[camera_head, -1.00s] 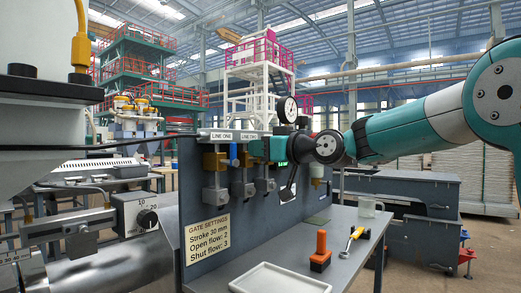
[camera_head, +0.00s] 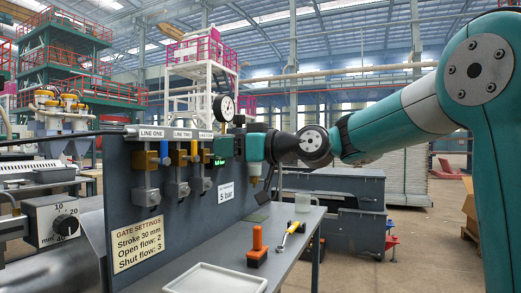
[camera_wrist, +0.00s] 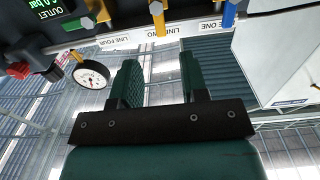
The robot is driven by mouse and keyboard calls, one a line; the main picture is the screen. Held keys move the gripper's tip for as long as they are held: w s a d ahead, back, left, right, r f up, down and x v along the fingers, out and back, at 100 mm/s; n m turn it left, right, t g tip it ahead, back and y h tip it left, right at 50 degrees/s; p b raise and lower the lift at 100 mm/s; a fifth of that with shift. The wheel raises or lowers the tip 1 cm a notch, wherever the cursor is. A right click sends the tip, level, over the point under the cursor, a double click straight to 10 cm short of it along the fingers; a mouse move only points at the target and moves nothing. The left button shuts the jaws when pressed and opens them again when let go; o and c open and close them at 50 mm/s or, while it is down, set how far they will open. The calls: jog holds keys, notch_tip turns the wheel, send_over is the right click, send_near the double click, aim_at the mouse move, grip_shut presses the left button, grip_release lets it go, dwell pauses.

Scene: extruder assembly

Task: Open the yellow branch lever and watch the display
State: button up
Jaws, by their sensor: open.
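The yellow branch lever (camera_head: 194,150) stands upright on the grey panel, by the LINE TWO label, right of a blue lever. It also shows at the top of the wrist view (camera_wrist: 157,18). The display (camera_head: 220,160) with green text is right of the levers; in the wrist view (camera_wrist: 55,10) it is at the top left, its figures only partly legible. My gripper (camera_head: 252,148) is right of the display in the head view. In the wrist view my gripper (camera_wrist: 160,70) has its two teal fingers apart with nothing between them, clear of the yellow lever.
A round gauge (camera_head: 224,108) stands above the panel. A 5 bar sign (camera_head: 226,192) and a gate settings plate (camera_head: 138,243) are on the panel.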

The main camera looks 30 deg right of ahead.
jog(key=v, duration=0.7)
jog(key=shift+s+d, duration=0.25)
jog(key=s+a+f+g+h, duration=0.1)
jog(key=s+a+f+g, duration=0.3)
jog(key=a+f, duration=0.25)
jog(key=s+a+f+g+h, duration=0.1)
jog(key=s+a+f+g, duration=0.25)
jog(key=a+f, duration=0.35)
jog(key=s+f+g+h, duration=0.4)
jog(key=s+f+g, duration=0.3)
jog(key=s+f, duration=0.75)
notch_tip(320, 180, up, 29)
jog(key=s+p, duration=0.1)
jog(key=p, duration=2.6)
jog(key=shift+s+f, duration=0.2)
jog(key=shift+s, duration=0.15)
